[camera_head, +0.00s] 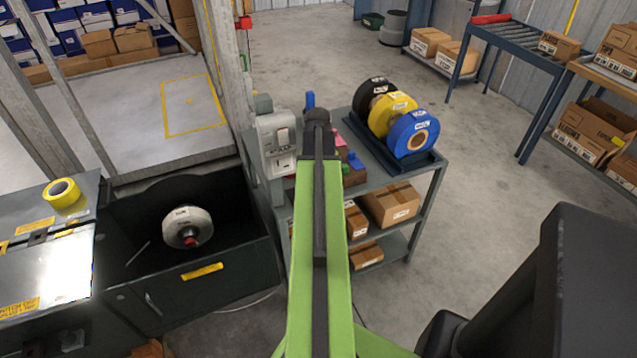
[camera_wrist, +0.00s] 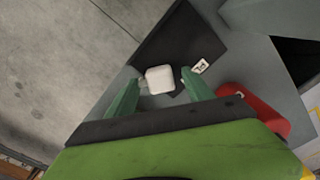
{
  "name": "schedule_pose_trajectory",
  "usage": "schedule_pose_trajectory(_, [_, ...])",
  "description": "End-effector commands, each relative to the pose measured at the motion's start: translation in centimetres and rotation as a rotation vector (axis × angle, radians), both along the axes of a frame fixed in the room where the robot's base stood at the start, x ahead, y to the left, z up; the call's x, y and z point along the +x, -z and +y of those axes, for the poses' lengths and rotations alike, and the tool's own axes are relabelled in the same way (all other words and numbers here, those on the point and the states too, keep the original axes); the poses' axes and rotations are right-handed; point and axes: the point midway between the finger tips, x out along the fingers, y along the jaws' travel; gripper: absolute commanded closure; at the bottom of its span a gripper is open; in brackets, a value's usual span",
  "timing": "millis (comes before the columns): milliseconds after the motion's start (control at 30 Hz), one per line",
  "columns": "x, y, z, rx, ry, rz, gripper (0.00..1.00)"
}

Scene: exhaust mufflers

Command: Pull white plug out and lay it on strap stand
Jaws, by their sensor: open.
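A white plug (camera_wrist: 159,79) shows in the wrist view as a small rounded block, with a light-coloured tip at its left, over a dark plate (camera_wrist: 174,40). My gripper (camera_wrist: 158,86) is open, with one green finger on either side of the plug. I cannot tell whether the fingers touch it. In the head view my green arm hides the gripper and the plug. The strap rolls, black, yellow and blue (camera_head: 407,134), stand on a dark strap stand (camera_head: 425,168) on the cart, right of my arm.
A red rounded thing (camera_wrist: 262,108) lies right of my fingers in the wrist view. A grey machine (camera_head: 275,139) stands left of my arm on the grey cart (camera_head: 431,181). A dark bin (camera_head: 249,237) holds a white roll.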

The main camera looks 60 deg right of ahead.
Motion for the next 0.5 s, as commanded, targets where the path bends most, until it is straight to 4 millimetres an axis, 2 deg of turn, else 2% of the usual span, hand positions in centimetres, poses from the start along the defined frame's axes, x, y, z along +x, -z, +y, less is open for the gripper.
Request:
schedule_pose_trajectory(167, [0.0,-3.2,0.0,0.0,0.0,0.0,0.39])
schedule_pose_trajectory(500, [0.0,-10.9,0.0,0.0,-0.001,0.0,0.39])
